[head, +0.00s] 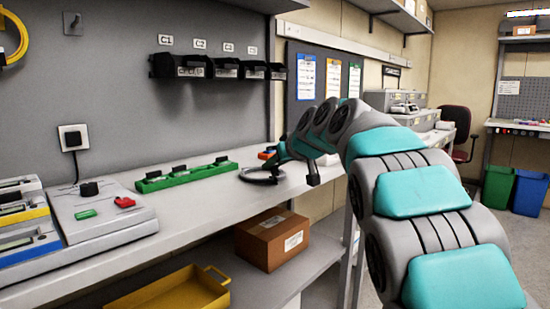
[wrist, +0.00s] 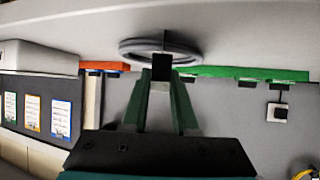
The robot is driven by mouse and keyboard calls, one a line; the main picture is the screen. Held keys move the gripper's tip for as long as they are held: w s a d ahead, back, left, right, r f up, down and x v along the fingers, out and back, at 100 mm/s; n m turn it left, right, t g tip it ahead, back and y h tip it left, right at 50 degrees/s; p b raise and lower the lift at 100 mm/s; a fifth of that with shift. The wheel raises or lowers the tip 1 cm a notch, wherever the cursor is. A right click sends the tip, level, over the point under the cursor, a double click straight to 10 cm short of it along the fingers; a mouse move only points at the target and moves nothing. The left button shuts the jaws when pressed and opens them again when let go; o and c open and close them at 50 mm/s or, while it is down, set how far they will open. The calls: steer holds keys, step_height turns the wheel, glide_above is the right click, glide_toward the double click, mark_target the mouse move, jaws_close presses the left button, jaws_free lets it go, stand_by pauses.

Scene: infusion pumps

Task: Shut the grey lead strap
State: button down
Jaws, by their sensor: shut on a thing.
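The grey lead (head: 260,177) lies as a coiled ring on the bench near its front edge, and it also shows in the wrist view (wrist: 130,47). My gripper (head: 277,165) is at the ring's far right side, pointing down toward the bench.
A green rack (head: 187,175) with black clips lies left of the ring. An orange piece (head: 266,154) is behind my gripper. A grey device (head: 100,212) with a red switch stands further left. A cardboard box (head: 272,238) and a yellow tray (head: 175,294) are on the lower shelf.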

steer(key=shift+w+a+g+h+p, duration=0.1)
steer(key=shift+w+g+h+p, duration=0.25)
steer(key=shift+g, duration=0.25)
steer(key=shift+a+f+g+h+p, duration=0.2)
steer(key=shift+g+h+p, duration=0.15)
steer(key=shift+g+h, duration=0.35)
stand_by(0.4)
steer(key=c, duration=0.7)
jaws_free()
steer(key=shift+r, duration=0.15)
steer(key=v, duration=0.7)
steer(key=shift+s+d+r, duration=0.2)
steer(key=shift+d, duration=0.05)
